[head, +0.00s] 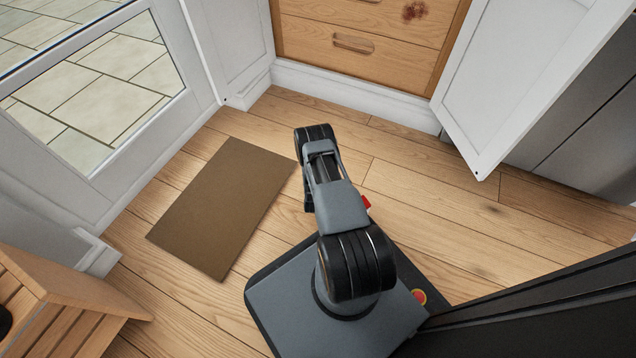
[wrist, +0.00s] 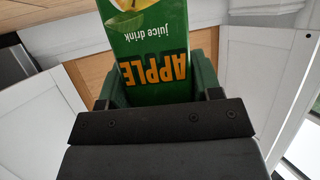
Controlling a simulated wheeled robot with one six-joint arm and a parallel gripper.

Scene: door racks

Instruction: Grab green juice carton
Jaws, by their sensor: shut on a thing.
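The green juice carton (wrist: 150,40) shows in the wrist view, with "APPLE" and "juice drink" printed upside down and a yellow fruit picture at the top. The carton's far end is cut off by the top of the wrist view. In the head view neither the carton nor the gripper fingers can be made out; my arm hides that area.
In the head view a brown mat (head: 222,207) lies on the wood floor, left of my arm. A glazed door (head: 95,90) is at left, wooden drawers (head: 362,35) at the back, and an open white cabinet door (head: 525,70) at right. A slatted wooden box (head: 60,305) stands at lower left.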

